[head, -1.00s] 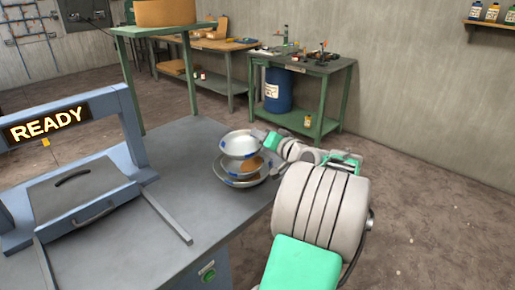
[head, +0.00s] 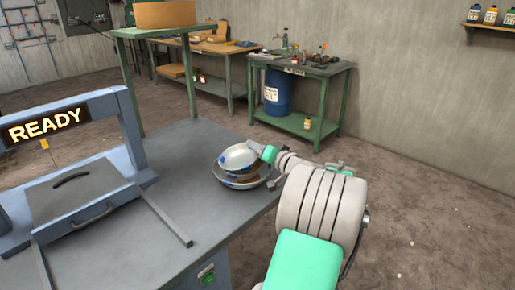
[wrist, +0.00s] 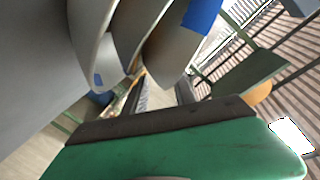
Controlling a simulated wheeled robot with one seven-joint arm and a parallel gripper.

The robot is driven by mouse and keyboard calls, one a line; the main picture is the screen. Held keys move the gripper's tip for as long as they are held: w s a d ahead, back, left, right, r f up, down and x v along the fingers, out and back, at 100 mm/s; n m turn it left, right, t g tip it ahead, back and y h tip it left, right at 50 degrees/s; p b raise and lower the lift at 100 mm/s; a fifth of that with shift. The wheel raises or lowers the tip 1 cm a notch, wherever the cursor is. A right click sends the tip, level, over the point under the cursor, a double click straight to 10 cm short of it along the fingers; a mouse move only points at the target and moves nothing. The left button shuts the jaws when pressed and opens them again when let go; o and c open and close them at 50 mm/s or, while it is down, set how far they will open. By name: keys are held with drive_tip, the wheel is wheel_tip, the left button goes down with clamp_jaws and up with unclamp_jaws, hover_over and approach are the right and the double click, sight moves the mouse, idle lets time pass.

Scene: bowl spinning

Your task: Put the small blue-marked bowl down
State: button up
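My gripper (head: 254,147) is at the small bowl's right rim. In the wrist view my gripper's dark fingers (wrist: 163,92) stand on both sides of a bowl's wall (wrist: 172,55), which carries a blue mark; they appear shut on it. Whether the small bowl touches those below is hard to tell.
A blue-grey machine with a READY sign (head: 45,126) and a handled panel (head: 82,190) stands at left on the grey table (head: 185,160). The table is bare between it and the bowls. Workbenches and a blue drum (head: 278,92) stand behind.

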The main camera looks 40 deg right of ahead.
drive_tip(key=shift+s+r, duration=0.15)
drive_tip(key=shift+r, duration=0.05)
drive_tip(key=v, duration=1.1)
drive_tip(key=shift+s, duration=0.4)
drive_tip(key=shift+a, duration=0.2)
